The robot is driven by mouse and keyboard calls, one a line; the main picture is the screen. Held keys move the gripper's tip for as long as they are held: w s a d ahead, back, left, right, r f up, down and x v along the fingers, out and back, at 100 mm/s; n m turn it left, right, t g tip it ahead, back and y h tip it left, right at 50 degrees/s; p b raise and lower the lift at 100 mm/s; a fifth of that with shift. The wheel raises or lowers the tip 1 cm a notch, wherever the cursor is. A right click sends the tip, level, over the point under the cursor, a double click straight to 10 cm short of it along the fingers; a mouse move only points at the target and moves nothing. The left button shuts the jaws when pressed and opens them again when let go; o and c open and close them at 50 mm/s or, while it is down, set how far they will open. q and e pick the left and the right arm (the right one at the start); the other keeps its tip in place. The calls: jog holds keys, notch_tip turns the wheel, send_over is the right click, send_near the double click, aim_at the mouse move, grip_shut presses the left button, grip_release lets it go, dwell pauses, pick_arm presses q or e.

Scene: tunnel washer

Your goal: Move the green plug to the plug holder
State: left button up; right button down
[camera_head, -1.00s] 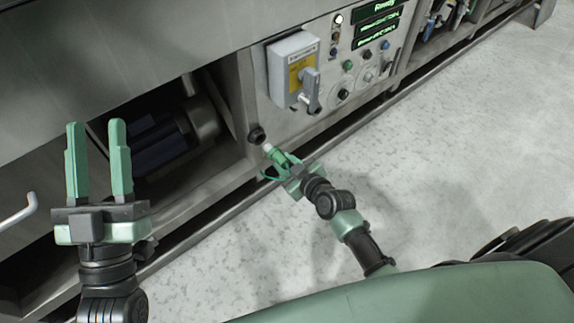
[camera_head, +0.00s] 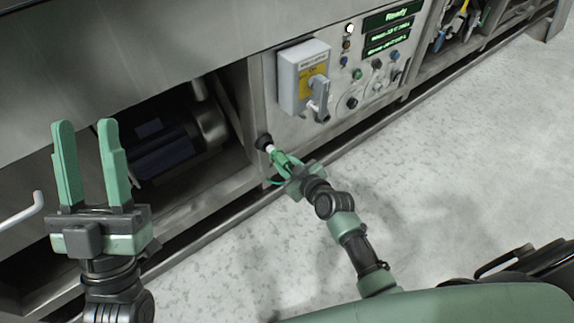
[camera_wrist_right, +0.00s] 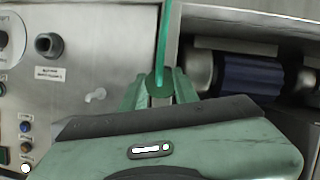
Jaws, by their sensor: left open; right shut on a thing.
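The green plug (camera_head: 279,158), with a white tip, is held in my right gripper (camera_head: 287,165) in the head view. The tip points up-left at a black round fitting (camera_head: 264,141) on the steel panel, which may be the plug holder. The tip appears at its edge; I cannot tell whether it touches or is inside. In the right wrist view the plug's round green end (camera_wrist_right: 158,85) is between the fingers, with a green cable (camera_wrist_right: 163,40) running up. My left gripper (camera_head: 84,124) is open and empty, fingers upward, at the left.
A grey switch box (camera_head: 305,78) and a control panel with a lit display (camera_head: 392,16) stand right of the plug. An open bay with a motor (camera_head: 170,150) is at left. A white hook (camera_head: 22,213) is at far left. The pale floor (camera_head: 430,165) is clear.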

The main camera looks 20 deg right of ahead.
jog(key=shift+w, duration=0.1)
pick_arm(q)
jog(key=shift+w+f+g+y, duration=0.4)
jog(key=shift+w+f+g, duration=0.15)
jog(key=shift+w, duration=0.2)
pick_arm(e)
jog(key=shift+w, duration=0.1)
pick_arm(q)
jog(key=shift+s+d+r, duration=0.1)
jog(key=shift+s+r, duration=0.05)
jog(key=shift+s, duration=0.1)
pick_arm(e)
jog(key=shift+w+a, duration=0.3)
jog(key=shift+w, duration=0.45)
pick_arm(q)
jog(key=shift+s+r+t+h, duration=0.15)
jog(key=shift+t+h, duration=0.1)
jog(key=shift+h, duration=0.05)
pick_arm(e)
jog(key=shift+w+a, duration=0.15)
jog(key=shift+w, duration=0.2)
jog(key=c, duration=1)
grip_release()
jog(key=shift+s, duration=0.1)
